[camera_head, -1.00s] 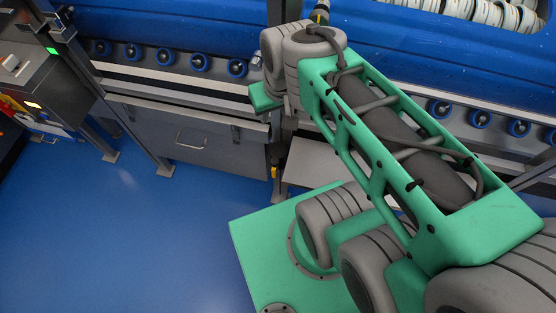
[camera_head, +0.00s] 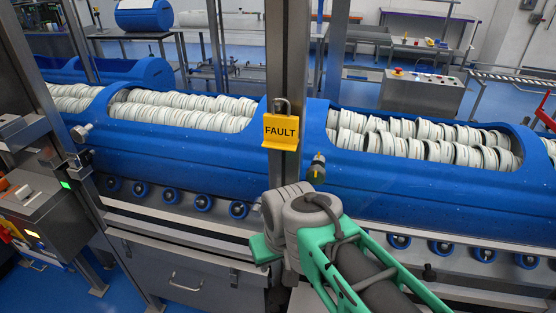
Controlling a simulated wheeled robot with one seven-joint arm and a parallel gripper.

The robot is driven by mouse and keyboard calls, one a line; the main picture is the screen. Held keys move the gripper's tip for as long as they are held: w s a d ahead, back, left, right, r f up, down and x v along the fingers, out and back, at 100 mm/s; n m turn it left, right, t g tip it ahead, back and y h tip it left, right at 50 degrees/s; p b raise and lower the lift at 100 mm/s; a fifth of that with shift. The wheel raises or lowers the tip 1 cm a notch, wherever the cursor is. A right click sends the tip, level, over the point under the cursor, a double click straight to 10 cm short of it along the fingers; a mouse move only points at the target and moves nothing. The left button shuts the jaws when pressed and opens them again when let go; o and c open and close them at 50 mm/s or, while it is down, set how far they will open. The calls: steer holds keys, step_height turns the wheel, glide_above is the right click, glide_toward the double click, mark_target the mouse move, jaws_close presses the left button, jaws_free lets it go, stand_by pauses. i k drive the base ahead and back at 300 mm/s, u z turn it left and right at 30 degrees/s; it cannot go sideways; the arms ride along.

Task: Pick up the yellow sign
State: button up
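The yellow sign (camera_head: 281,131) reads "FAULT" in black letters. It hangs upright on a grey metal post (camera_head: 288,60) by a dark shackle-like loop at its top. It is in plain view, with a small lip at its bottom edge. My green and grey arm (camera_head: 345,255) rises from the lower right, and its grey joint stands below and slightly right of the sign, apart from it in the picture. I cannot make out my gripper's fingers. Nothing is seen holding the sign.
Blue tubs (camera_head: 215,155) filled with white rings lie behind the post on a roller conveyor (camera_head: 203,203). A grey control box (camera_head: 40,210) stands at the left. A small grey and yellow fitting (camera_head: 317,168) shows right of the post. A control desk (camera_head: 423,92) stands behind.

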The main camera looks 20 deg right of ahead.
mark_target(280, 131)
steer(key=u, duration=0.45)
steer(key=k, duration=1.15)
steer(key=u, duration=1.55)
steer(key=i, duration=0.9)
steer(key=z, duration=0.5)
